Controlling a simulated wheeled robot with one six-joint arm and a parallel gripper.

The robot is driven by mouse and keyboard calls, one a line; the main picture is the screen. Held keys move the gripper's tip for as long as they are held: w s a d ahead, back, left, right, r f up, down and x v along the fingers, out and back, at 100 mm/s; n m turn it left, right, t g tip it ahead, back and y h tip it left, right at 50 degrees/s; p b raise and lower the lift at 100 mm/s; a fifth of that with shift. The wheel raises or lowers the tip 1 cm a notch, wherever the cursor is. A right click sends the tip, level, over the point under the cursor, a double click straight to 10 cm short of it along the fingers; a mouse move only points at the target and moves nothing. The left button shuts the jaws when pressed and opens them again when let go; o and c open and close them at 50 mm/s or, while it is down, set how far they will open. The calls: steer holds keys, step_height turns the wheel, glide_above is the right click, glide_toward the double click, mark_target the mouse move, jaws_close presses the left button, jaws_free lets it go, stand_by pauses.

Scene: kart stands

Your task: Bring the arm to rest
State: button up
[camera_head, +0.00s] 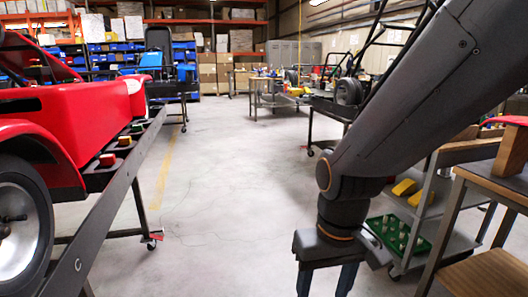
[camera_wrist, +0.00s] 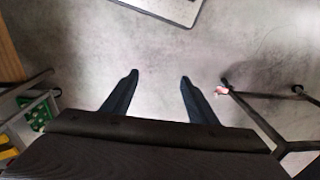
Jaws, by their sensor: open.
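My arm reaches down from the upper right in the head view, its wrist bent so that my gripper (camera_head: 326,283) points at the floor. The fingertips are cut off by the lower edge there. In the wrist view my gripper (camera_wrist: 158,80) shows two dark fingers spread well apart. Nothing is between them, only bare grey floor (camera_wrist: 150,55) below. The gripper hangs in the open aisle and touches nothing that I can see.
A red kart (camera_head: 80,110) sits on a dark stand (camera_head: 110,205) at the left. A grey cart (camera_head: 455,215) with yellow items and a green tray (camera_head: 398,238) stands right of my gripper, beside a wooden table (camera_head: 492,268). The aisle floor (camera_head: 225,170) is clear.

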steer(key=s+d+r+m+p, duration=0.2)
steer(key=d+r+p, duration=0.5)
steer(key=r+p, duration=0.3)
steer(key=shift+d+h+p, duration=0.3)
steer(key=shift+d+p, duration=0.1)
steer(key=shift+p, duration=0.35)
steer(key=shift+s+d+r+p, duration=0.1)
steer(key=shift+s+d+p, duration=0.05)
steer(key=shift+d+p, duration=0.2)
steer(key=shift+c, duration=0.3)
